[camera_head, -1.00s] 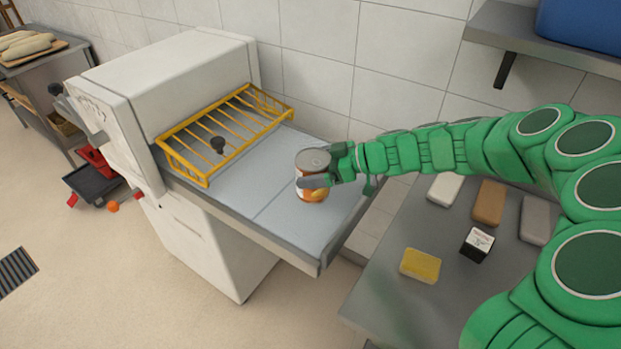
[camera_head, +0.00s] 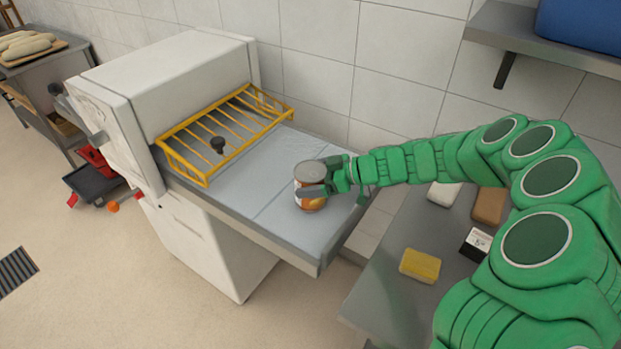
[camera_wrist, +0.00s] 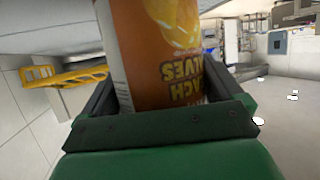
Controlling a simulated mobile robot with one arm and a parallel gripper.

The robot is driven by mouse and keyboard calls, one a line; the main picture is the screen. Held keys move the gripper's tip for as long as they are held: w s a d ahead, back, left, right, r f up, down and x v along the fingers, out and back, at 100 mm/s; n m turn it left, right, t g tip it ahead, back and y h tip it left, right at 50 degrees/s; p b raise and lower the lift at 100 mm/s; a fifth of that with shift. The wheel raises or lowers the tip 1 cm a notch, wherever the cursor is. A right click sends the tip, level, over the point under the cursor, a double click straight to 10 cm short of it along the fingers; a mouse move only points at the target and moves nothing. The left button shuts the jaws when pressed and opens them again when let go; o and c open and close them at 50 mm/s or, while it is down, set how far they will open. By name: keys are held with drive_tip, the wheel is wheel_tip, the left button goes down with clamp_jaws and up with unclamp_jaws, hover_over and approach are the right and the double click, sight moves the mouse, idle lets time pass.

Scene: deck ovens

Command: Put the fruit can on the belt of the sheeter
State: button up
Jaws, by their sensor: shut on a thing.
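The fruit can (camera_head: 310,172) has a grey metal lid and an orange label, and it is upright over the grey belt (camera_head: 262,205) of the white sheeter (camera_head: 185,75). My gripper (camera_head: 318,190) is shut on the can from the right, with fingers on its sides. In the wrist view the can (camera_wrist: 165,55) sits between the two fingers of my gripper (camera_wrist: 160,105), its peach label upside down. I cannot tell whether the can's base touches the belt or is just above it.
A yellow wire guard (camera_head: 225,130) stands over the belt's inner part, left of the can. A steel table (camera_head: 385,285) at right holds a yellow sponge (camera_head: 420,265), a small black-and-white box (camera_head: 476,243) and other blocks. A wall shelf (camera_head: 545,42) is above. The belt around the can is clear.

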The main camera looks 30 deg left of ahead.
idle(0.3)
drive_tip(key=o, duration=1.2)
drive_tip(key=shift+f, duration=0.1)
drive_tip(key=shift+o, duration=0.2)
drive_tip(key=shift+d+r, duration=0.1)
drive_tip(key=shift+r, duration=0.1)
drive_tip(key=v, duration=1.1)
drive_tip(key=shift+d, duration=0.35)
drive_tip(key=shift+w+r, duration=0.15)
